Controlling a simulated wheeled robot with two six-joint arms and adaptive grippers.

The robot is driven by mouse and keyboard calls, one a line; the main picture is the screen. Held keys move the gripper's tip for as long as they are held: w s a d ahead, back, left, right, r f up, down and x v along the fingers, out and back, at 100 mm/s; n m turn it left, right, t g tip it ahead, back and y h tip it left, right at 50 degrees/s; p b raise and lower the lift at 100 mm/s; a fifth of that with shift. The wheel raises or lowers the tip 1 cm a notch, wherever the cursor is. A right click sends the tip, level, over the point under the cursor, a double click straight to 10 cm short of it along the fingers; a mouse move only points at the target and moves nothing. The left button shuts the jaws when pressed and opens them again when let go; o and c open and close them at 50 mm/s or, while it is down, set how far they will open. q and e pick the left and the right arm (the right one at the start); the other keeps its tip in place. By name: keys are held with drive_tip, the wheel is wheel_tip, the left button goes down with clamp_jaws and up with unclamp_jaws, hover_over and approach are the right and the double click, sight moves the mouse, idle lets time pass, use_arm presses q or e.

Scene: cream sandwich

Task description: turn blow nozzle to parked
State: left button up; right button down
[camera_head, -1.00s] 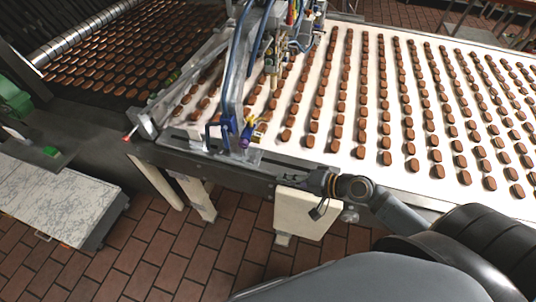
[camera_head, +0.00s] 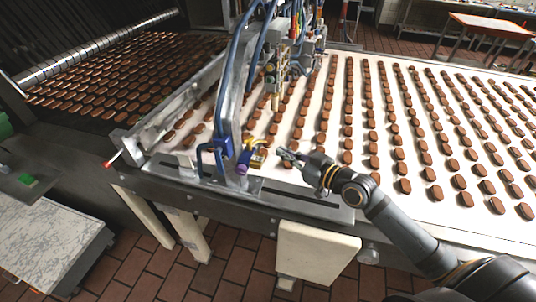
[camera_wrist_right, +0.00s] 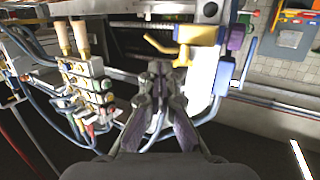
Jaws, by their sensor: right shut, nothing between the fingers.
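The blow nozzle (camera_head: 254,160) is a small yellow piece on the metal frame post at the conveyor's near edge, with a blue and purple fitting beside it. In the right wrist view the yellow nozzle (camera_wrist_right: 198,35) has a bent tip pointing left, and a purple knob (camera_wrist_right: 236,37) at its right end. My right gripper (camera_head: 283,153) is shut and empty, just right of the nozzle in the head view. In the wrist view its fingertips (camera_wrist_right: 160,68) lie just below the bent tip; I cannot tell whether they touch. My left gripper is not in view.
A valve block (camera_head: 270,72) with hoses and hanging nozzles stands beyond the post. Rows of brown biscuits cover the white conveyor belt (camera_head: 333,95). A blue bracket (camera_head: 213,155) sits left of the post. A marble-topped table (camera_head: 45,235) stands at lower left.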

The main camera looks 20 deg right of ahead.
sight(263, 141)
drive_tip(key=p+x, duration=0.1)
drive_tip(key=x, duration=0.5)
drive_tip(key=shift+w+a, duration=0.25)
drive_tip(key=b, duration=0.2)
drive_tip(key=n+g+y+b, duration=0.1)
drive_tip(key=b, duration=0.1)
drive_tip(key=shift+w+d+f, duration=0.1)
drive_tip(key=shift+w+d, duration=0.05)
drive_tip(key=shift+w, duration=0.15)
drive_tip(key=w+n+g+y+b, duration=0.1)
drive_tip(key=y+b, duration=0.1)
drive_tip(key=b, duration=0.5)
drive_tip(key=shift+w+f+n, duration=0.15)
drive_tip(key=shift+f+n, duration=0.05)
drive_tip(key=shift+n, duration=0.2)
drive_tip(key=shift+w+r+b, duration=0.3)
drive_tip(key=shift+w+b, duration=0.4)
drive_tip(key=shift+b, duration=0.35)
